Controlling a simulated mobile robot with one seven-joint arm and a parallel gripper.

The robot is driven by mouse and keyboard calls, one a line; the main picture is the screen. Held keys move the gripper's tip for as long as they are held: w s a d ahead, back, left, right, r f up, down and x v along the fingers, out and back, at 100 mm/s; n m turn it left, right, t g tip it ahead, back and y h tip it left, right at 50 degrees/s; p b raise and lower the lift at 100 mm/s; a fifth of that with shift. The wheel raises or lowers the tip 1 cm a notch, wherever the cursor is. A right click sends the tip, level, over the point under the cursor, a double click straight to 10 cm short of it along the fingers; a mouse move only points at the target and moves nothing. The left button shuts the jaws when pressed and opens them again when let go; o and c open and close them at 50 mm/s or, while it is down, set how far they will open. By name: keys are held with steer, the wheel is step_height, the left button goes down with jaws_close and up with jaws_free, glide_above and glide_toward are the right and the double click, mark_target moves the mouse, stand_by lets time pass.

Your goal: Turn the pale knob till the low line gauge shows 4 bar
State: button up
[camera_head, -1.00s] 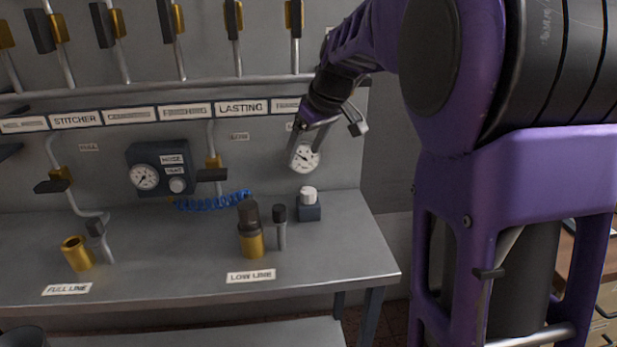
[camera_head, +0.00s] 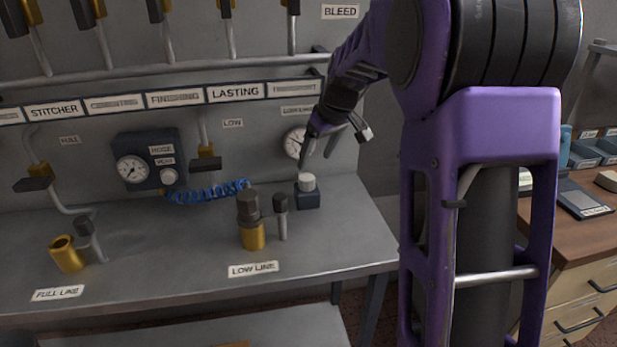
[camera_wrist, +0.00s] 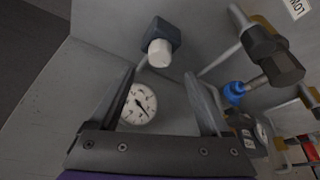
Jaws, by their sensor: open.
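The pale knob (camera_head: 307,183) sits on a dark block on the bench, below the low line gauge. In the wrist view the pale knob (camera_wrist: 159,53) lies ahead of the fingers, apart from them. The low line gauge (camera_head: 293,143) is a white dial on the wall, partly covered by my gripper. In the wrist view the gauge (camera_wrist: 138,104) shows between the fingers with a dark needle; its figures are too small to read. My gripper (camera_head: 318,162) is open and empty, just above the knob in the head view; it also shows in the wrist view (camera_wrist: 164,82).
Left of the knob stand a black-and-brass fitting (camera_head: 250,218) and a dark-capped pipe (camera_head: 281,215). A blue coiled hose (camera_head: 207,192) runs behind them to a dark box with a dial (camera_head: 131,169). The bench front is clear around the LOW LINE label (camera_head: 252,269).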

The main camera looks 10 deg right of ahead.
mark_target(307, 177)
steer(key=x, duration=0.7)
steer(key=shift+w+a+f+b, duration=0.1)
steer(key=shift+w+f+b, duration=0.05)
steer(key=shift+f+b, duration=0.2)
steer(key=shift+r, duration=0.1)
jaws_close()
